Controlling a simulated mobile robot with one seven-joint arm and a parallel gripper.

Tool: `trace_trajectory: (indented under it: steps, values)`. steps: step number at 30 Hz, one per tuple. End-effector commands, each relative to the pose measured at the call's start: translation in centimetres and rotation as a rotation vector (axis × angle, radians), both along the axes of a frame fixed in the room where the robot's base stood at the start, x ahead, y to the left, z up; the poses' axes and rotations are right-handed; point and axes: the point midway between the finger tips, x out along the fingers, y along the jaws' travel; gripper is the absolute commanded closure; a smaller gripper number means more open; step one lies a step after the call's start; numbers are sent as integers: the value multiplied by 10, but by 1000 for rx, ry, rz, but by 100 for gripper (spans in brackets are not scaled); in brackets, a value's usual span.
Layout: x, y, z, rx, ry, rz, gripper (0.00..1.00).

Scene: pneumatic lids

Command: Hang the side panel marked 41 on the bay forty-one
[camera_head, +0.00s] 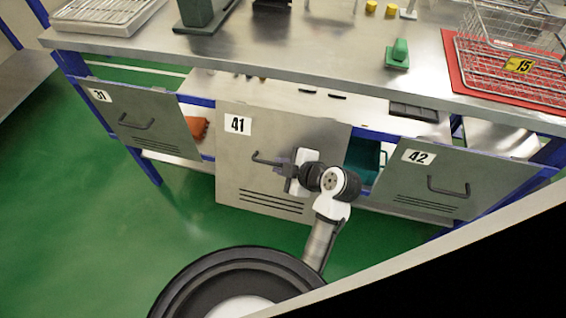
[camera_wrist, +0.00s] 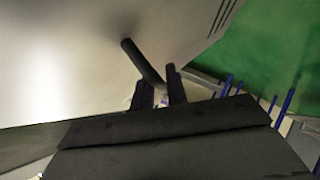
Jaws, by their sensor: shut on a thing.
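The side panel marked 41 (camera_head: 240,170) is a grey metal sheet with a dark bar handle and slots near its bottom. It stands upright in front of the middle bay of the workbench. My gripper (camera_head: 290,166) is shut on the panel's handle, near its right end. In the wrist view my gripper's fingers (camera_wrist: 160,92) close around the dark handle (camera_wrist: 140,62), with the panel's face (camera_wrist: 60,60) behind. The panel covers most of the bay, so its top edge's seating on the frame cannot be told.
Panel 31 (camera_head: 150,120) is on the left and panel 42 (camera_head: 430,180) on the right, both tilted outward. The bench top (camera_head: 300,60) overhangs above, carrying a wire basket (camera_head: 510,45) on a red mat (camera_head: 500,90). Green floor (camera_head: 90,220) is clear at the front left.

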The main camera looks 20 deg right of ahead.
Motion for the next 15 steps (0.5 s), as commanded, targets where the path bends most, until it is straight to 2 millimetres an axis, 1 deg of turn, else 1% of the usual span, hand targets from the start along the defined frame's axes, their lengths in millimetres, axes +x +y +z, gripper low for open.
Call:
trace_trajectory:
  steps: [1, 15]
  values:
    - [-13, 8, -14, 18, 48, 21, 100]
    - [-33, 23, -15, 21, 49, 23, 100]
